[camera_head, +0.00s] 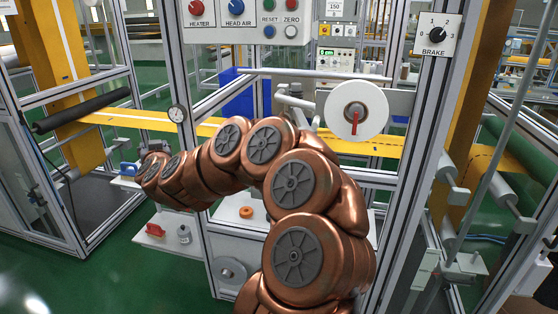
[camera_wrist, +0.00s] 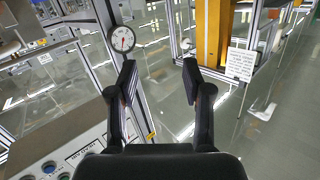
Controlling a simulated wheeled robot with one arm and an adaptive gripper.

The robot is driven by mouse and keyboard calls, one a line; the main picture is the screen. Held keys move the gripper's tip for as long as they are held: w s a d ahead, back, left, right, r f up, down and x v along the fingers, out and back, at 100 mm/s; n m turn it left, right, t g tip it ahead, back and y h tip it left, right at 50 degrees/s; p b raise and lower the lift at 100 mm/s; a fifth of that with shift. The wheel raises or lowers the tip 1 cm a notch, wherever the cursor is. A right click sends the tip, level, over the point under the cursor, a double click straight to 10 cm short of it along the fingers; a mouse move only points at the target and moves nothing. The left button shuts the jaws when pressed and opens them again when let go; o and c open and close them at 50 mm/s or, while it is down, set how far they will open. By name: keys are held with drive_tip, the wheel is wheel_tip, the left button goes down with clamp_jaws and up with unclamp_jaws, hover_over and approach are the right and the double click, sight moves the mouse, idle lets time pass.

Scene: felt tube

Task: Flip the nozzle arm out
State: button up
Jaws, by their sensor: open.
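No part is clearly recognisable as the nozzle arm. A grey tubular piece (camera_head: 294,102) on the frame, left of a white disc (camera_head: 356,110) with a red handle, may belong to it; I cannot tell. In the wrist view my gripper (camera_wrist: 158,80) is open, with nothing between its two black fingers. A round dial gauge (camera_wrist: 121,39) is just beyond the left finger and apart from it. In the head view my copper-coloured arm reaches left across the machine, and its links hide part of the frame. My gripper cannot be made out there.
A yellow felt band (camera_head: 128,118) runs across behind my arm. A dark roller (camera_head: 82,110) is at left. A panel with knobs and buttons (camera_head: 249,22) is above. A low white shelf (camera_head: 168,243) holds small red and grey items. Green floor (camera_head: 120,280) is open at lower left.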

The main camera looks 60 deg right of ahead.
drive_tip(key=s+d+f+m+g+h+b, duration=0.1)
drive_tip(key=s+d+f+m+g+h, duration=0.25)
drive_tip(key=d, duration=0.45)
drive_tip(key=s+d+f+m+g+h, duration=0.2)
drive_tip(key=s+d+h, duration=0.2)
drive_tip(key=d, duration=0.4)
drive_tip(key=s+d+f+m+g+h+b, duration=0.1)
drive_tip(key=s+d+f+m+g, duration=0.15)
drive_tip(key=s+d+g, duration=0.3)
drive_tip(key=s+d+f+m+g+h, duration=0.1)
drive_tip(key=s+d+f+g+h, duration=0.2)
drive_tip(key=s, duration=0.4)
drive_tip(key=shift+g+y, duration=0.3)
drive_tip(key=shift+y, duration=0.45)
drive_tip(key=shift+w+d+f+p, duration=0.1)
drive_tip(key=shift+d+p, duration=0.05)
drive_tip(key=shift+d, duration=2)
drive_tip(key=shift+w+d+p, duration=0.1)
drive_tip(key=shift+d+p, duration=0.05)
drive_tip(key=shift+d, duration=2)
drive_tip(key=shift+c, duration=0.2)
clamp_jaws()
